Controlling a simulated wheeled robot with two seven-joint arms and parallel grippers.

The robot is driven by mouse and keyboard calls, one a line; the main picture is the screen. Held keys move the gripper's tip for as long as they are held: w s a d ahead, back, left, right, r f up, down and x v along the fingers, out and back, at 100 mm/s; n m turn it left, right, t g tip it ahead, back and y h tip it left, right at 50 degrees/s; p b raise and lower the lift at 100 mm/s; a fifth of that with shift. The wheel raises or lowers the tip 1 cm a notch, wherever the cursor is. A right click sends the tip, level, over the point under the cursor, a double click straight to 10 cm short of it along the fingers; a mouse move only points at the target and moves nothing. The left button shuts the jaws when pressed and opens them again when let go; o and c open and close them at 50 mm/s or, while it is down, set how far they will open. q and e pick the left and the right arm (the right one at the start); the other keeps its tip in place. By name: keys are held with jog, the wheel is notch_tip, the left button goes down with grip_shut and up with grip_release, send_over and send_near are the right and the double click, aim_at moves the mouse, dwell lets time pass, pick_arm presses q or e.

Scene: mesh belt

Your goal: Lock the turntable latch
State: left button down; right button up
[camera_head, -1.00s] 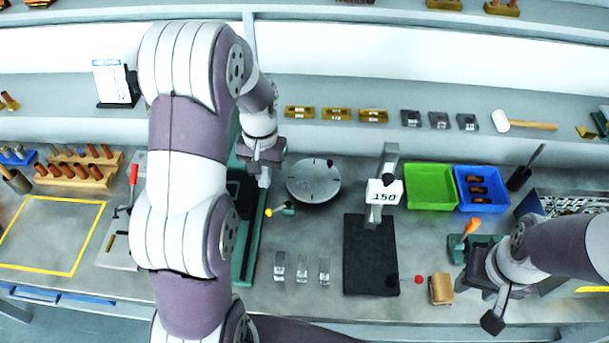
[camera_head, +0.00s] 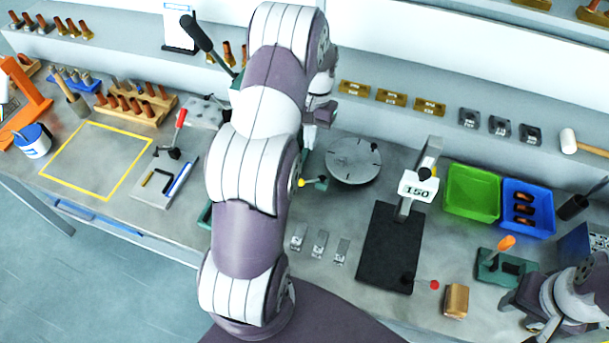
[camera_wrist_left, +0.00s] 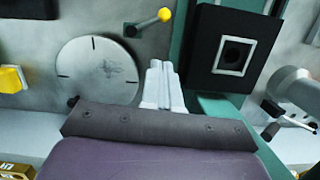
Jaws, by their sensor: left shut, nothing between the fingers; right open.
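The turntable (camera_head: 353,161) is a round grey metal disc with dark marks near its rim, on the bench right of my left arm. A small lever with a yellow knob (camera_head: 301,183) and a green block sits at its lower-left side. In the left wrist view the disc (camera_wrist_left: 97,72) is left of my fingers and the yellow knob (camera_wrist_left: 165,15) is above them. My left gripper (camera_head: 322,112) is behind the lever in the head view, partly hidden by my arm; its fingers (camera_wrist_left: 162,85) are shut and empty, apart from the knob. My right gripper (camera_head: 535,322) is open at lower right.
A green machine with a black square block (camera_wrist_left: 232,50) stands right of my left fingers.

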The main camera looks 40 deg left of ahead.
aim_at(311, 180)
pick_arm(q)
jog(key=b+x, duration=0.1)
jog(key=x, duration=0.3)
jog(key=shift+f, duration=0.1)
jog(key=shift+s+d+f+p, duration=0.2)
jog(key=shift+s+f+p, duration=0.25)
jog(key=shift+s, duration=0.15)
jog(key=shift+s+d+f+p, duration=0.2)
jog(key=shift+s+f+p, duration=0.2)
jog(key=shift+s, duration=0.2)
jog(key=shift+s+f, duration=0.35)
jog(key=shift+s, duration=0.15)
pick_arm(e)
jog(key=shift+w+f, duration=0.1)
jog(key=shift+f, duration=0.35)
